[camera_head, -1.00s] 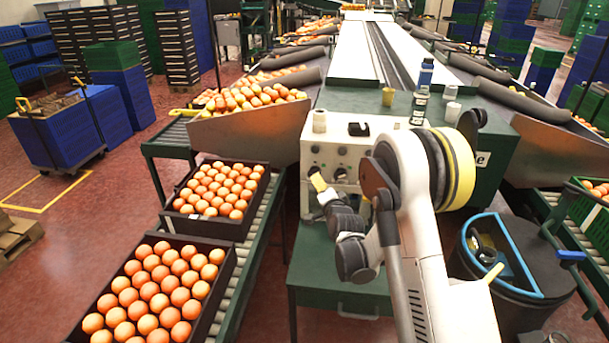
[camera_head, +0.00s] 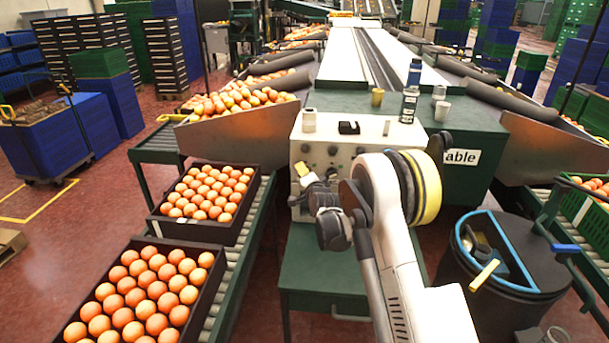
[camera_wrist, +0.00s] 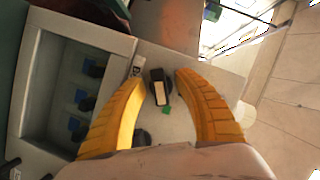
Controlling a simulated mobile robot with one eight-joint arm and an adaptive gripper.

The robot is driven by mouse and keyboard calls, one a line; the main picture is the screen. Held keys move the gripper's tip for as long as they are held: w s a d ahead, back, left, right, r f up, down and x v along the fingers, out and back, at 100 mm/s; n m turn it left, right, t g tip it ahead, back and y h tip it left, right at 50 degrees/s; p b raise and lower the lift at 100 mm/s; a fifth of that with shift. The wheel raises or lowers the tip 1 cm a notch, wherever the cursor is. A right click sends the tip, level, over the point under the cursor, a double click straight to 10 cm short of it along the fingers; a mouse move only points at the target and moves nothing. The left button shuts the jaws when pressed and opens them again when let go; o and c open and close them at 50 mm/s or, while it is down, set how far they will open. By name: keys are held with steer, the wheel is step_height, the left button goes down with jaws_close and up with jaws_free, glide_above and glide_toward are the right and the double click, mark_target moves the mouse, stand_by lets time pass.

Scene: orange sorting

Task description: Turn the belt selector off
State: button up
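The cream control box (camera_head: 342,132) stands on the green bench, with several dark knobs on its front. In the wrist view, a dark knob with a pale bar (camera_wrist: 159,92) sits on the panel face between my fingertips; a small green mark lies beside it. I cannot read its label, so I cannot tell for sure that it is the belt selector. My gripper (camera_wrist: 161,78) has two yellow fingers spread on either side of this knob, with gaps visible. In the head view my gripper (camera_head: 304,173) is at the left part of the box front, partly hidden by my wrist.
Another dark knob (camera_wrist: 142,136) lies close to my left finger. A recessed panel (camera_wrist: 60,75) with dark knobs and blue labels is at left. Bottles (camera_head: 411,92) and cups stand behind the box. Crates of oranges (camera_head: 152,222) line the left conveyor; a dark bin (camera_head: 535,262) stands right.

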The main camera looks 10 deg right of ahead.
jaws_close()
steer(key=n+h+p, duration=0.1)
steer(key=n, duration=0.1)
steer(key=n+g+h, duration=0.1)
steer(key=n, duration=0.1)
steer(key=shift+r+g+p, duration=0.1)
steer(key=shift+g+p, duration=0.2)
steer(key=shift+p, duration=0.05)
steer(key=n+g+h, duration=0.1)
steer(key=n+h, duration=0.1)
steer(key=n, duration=0.2)
steer(key=shift+h+p, duration=0.3)
steer(key=shift+p, duration=0.05)
steer(key=shift+n, duration=0.3)
steer(key=shift+o, duration=0.4)
jaws_free()
